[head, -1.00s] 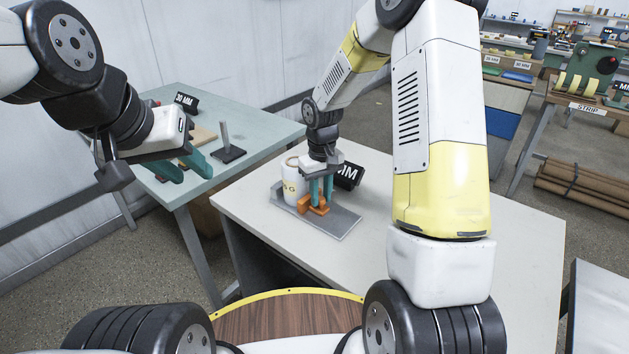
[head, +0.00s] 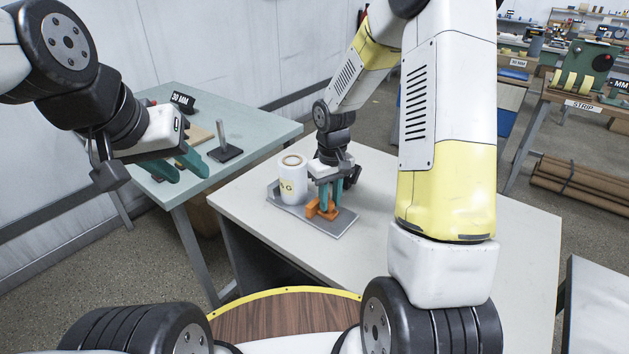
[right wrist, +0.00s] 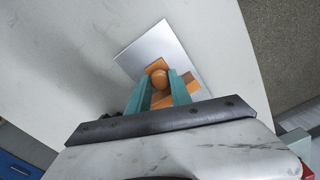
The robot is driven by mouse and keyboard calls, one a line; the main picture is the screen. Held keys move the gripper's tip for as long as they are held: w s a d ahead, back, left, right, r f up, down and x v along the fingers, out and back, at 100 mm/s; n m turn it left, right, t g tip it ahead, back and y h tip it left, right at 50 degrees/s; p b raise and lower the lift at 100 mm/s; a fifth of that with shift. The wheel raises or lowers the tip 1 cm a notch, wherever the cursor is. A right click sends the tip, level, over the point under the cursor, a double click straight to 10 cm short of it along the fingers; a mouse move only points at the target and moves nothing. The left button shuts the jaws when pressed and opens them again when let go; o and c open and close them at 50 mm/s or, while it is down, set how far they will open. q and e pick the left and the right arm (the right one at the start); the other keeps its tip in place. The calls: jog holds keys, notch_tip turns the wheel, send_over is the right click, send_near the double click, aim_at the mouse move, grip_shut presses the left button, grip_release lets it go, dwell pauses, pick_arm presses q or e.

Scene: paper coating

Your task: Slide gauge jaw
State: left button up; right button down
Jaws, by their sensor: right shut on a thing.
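The gauge stands on a grey base plate (head: 343,226) on the white table. Its orange jaw (head: 322,209) sits low on the plate, beside a white roll with lettering (head: 292,183). My right gripper (head: 323,203) points down and is shut on the orange jaw.
The green table (head: 262,130) at left holds a dark block with an upright post (head: 224,150) and a 30 MM sign (head: 183,101). The white table (head: 430,240) is clear to the right of the plate. A bench with a STRIP label (head: 583,106) stands at far right.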

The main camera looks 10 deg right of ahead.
aim_at(332, 203)
jog(key=shift+s+d, duration=0.15)
jog(key=shift+d, duration=0.05)
jog(key=c, duration=1.2)
grip_release()
jog(key=shift+o, duration=0.2)
jog(key=shift+r, duration=0.25)
notch_tip(332, 203, up, 7)
jog(key=shift+r, duration=0.2)
jog(key=shift+r, duration=0.1)
jog(key=s+r+m+t+y, duration=0.2)
jog(key=s+r+t, duration=0.4)
jog(key=s+r, duration=1.1)
jog(key=shift+s+d+r+m, duration=0.15)
jog(key=shift+s+d+m, duration=0.25)
jog(key=shift+s+m, duration=0.6)
